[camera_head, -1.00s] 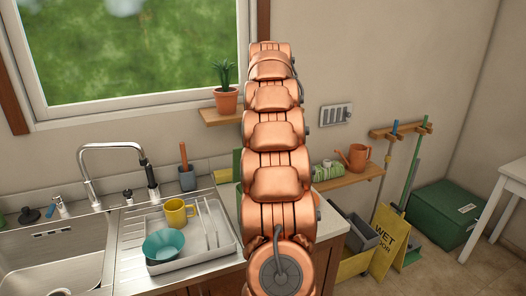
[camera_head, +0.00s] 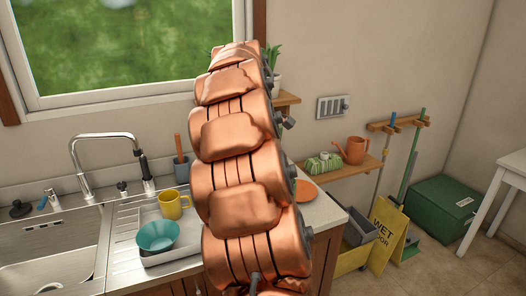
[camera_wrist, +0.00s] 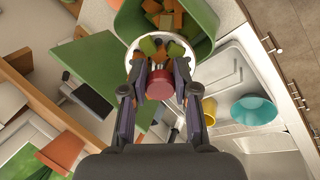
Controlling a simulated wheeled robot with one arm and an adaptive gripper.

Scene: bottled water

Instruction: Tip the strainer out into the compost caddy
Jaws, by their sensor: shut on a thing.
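The strainer shows in the wrist view as a round bowl with a pale rim (camera_wrist: 190,55), holding green and orange-brown scraps (camera_wrist: 160,46). My gripper (camera_wrist: 160,82) is shut on its red handle end (camera_wrist: 160,85), between the dark fingers. The green compost caddy (camera_wrist: 207,27) is at the top of the wrist view, with orange and brown scraps inside. The strainer overlaps the caddy's near side in this view; I cannot tell its height above it. In the head view my arm hides the gripper, strainer and caddy.
The sink (camera_head: 45,245) and drainer tray (camera_head: 190,245) with a teal bowl (camera_head: 157,236) and yellow mug (camera_head: 174,204) are left of my arm. An orange plate (camera_head: 304,190) lies on the counter to its right. A green board (camera_wrist: 85,70) is left of the strainer.

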